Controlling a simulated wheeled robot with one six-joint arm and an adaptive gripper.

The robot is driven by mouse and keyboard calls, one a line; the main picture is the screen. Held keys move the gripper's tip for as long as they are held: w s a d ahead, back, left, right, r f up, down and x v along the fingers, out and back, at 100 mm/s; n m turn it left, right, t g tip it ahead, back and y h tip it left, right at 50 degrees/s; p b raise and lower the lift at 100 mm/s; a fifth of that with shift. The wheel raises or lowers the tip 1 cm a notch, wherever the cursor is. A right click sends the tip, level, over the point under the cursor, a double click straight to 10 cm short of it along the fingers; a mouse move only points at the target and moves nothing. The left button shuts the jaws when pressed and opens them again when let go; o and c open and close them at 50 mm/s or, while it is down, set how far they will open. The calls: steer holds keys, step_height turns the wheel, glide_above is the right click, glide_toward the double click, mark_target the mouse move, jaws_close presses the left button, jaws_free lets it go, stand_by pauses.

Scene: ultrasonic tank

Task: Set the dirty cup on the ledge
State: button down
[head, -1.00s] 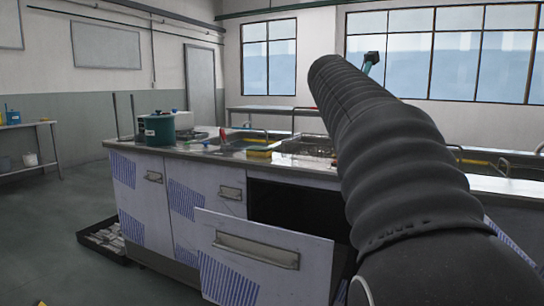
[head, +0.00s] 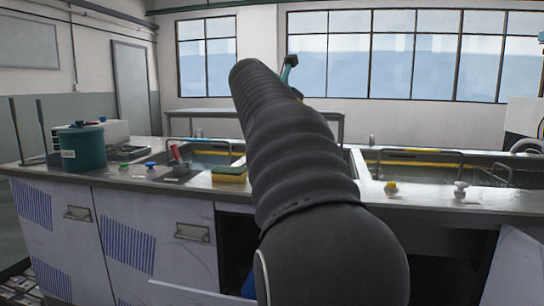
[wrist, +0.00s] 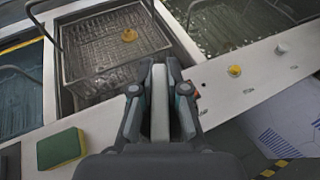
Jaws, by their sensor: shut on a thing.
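My gripper (wrist: 160,105) is shut on a narrow pale grey-white thing (wrist: 160,95) in the wrist view. Only an edge of it shows, so I cannot tell whether it is the dirty cup. The gripper is above the metal counter ledge (wrist: 215,100), beside a wire basket (wrist: 75,45) in a tank. A small orange-yellow object (wrist: 129,35) is in that basket. In the head view my arm hides the gripper's jaws and whatever they hold. The ledge also shows along the counter front (head: 425,202).
A green-and-yellow sponge (head: 230,175) lies left of my arm. A yellow knob (head: 390,187) and a white knob (head: 460,188) stand on the right ledge. A teal pot (head: 82,147) stands at left. Wire handles (head: 418,152) rise over the right tank.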

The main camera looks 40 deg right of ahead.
steer(key=w+f+b, duration=0.2)
steer(key=w+f, duration=0.6)
steer(key=f, duration=0.1)
steer(key=shift+w+d, duration=0.3)
steer(key=shift+d, duration=0.15)
steer(key=shift+f, duration=0.15)
steer(key=c, duration=1.2)
jaws_free()
steer(key=v, duration=1.2)
